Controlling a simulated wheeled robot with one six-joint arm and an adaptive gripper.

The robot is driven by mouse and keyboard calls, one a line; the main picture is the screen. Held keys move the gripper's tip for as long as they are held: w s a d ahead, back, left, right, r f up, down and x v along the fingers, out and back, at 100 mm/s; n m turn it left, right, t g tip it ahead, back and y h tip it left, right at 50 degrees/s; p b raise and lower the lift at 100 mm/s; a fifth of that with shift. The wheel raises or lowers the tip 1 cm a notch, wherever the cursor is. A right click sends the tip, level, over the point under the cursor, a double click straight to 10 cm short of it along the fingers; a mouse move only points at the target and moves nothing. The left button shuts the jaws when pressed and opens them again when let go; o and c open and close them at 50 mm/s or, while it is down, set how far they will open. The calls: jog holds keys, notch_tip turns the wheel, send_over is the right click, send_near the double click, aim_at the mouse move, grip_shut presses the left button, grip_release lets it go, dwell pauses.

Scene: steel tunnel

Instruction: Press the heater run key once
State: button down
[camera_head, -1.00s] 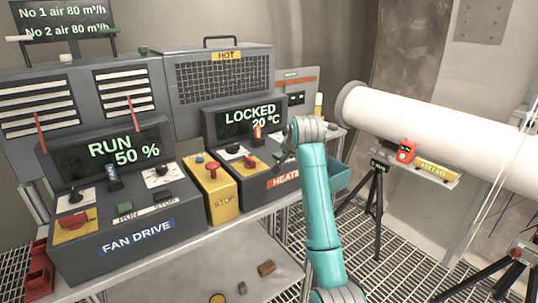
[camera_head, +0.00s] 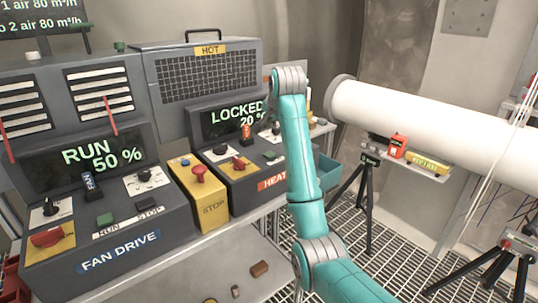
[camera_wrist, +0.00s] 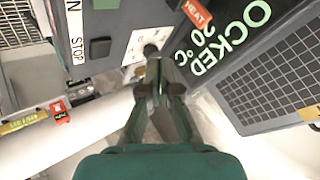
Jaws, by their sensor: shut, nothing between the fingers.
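The heater console (camera_head: 205,152) stands right of the fan drive console, and its display (camera_head: 233,117) reads LOCKED 20 °C. Its green run key (camera_head: 270,155) sits right of a red knob (camera_head: 238,162); my arm partly covers this console. In the wrist view the green key (camera_wrist: 105,3) shows at the top edge, near a black key (camera_wrist: 100,48) with a STOP label. My gripper (camera_wrist: 160,68) is shut and empty, close to the dial knob (camera_wrist: 150,50); whether it touches cannot be told. The gripper is hidden behind my arm in the head view.
A HEAT-tagged key (camera_head: 246,130) stands before the display. The fan drive console (camera_head: 125,220) and a yellow stop box (camera_head: 205,190) lie left. A white duct (camera_head: 420,125) and a tripod (camera_head: 367,195) stand right, above a grated floor.

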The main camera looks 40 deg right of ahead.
aim_at(270, 155)
jog(key=shift+f, duration=4.3)
jog(key=shift+f, duration=0.1)
jog(key=shift+f, duration=0.25)
jog(key=shift+f, duration=0.5)
jog(key=shift+r, duration=0.9)
jog(key=shift+r, duration=2.55)
